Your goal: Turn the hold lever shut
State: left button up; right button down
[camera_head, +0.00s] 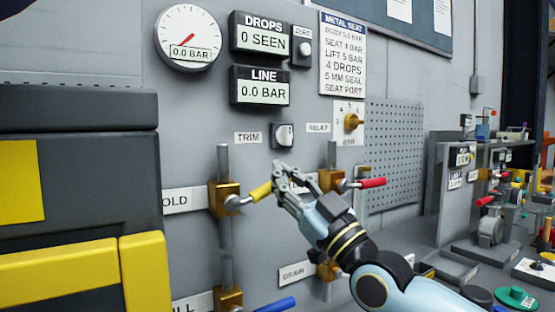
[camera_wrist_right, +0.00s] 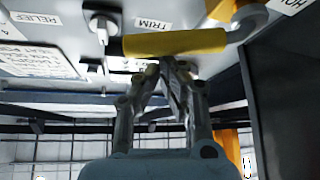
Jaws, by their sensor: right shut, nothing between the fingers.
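The hold lever (camera_head: 261,191) has a yellow grip and sticks out to the right and slightly up from a brass valve body (camera_head: 224,199) on a vertical pipe. Its label (camera_head: 185,201) is partly hidden and reads "OLD". My right gripper (camera_head: 279,169) is shut and empty, close by the free end of the yellow grip. In the right wrist view the yellow grip (camera_wrist_right: 175,42) lies across, just beyond the closed fingertips (camera_wrist_right: 167,66). I cannot tell whether they touch. My left gripper is not in view.
A red-handled lever (camera_head: 372,182) is just right of my right gripper, and a blue-handled lever (camera_head: 275,304) is below. The trim knob (camera_head: 284,134) is above. A large dark and yellow block (camera_head: 75,190) fills the left side. The gauge (camera_head: 188,38) and line display (camera_head: 262,92) read 0.0 bar.

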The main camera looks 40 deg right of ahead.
jog(key=shift+d+f+m+h+p, duration=0.2)
jog(key=shift+f+m+h, duration=0.25)
jog(key=shift+m+h, duration=0.55)
jog(key=shift+d+f+m+h+p, duration=0.2)
jog(key=shift+f+m+h, duration=0.4)
jog(key=shift+m, duration=0.75)
jog(key=shift+d+f+m+h+p, duration=0.2)
jog(key=shift+f+m+h, duration=0.1)
jog(key=shift+m+h, duration=0.8)
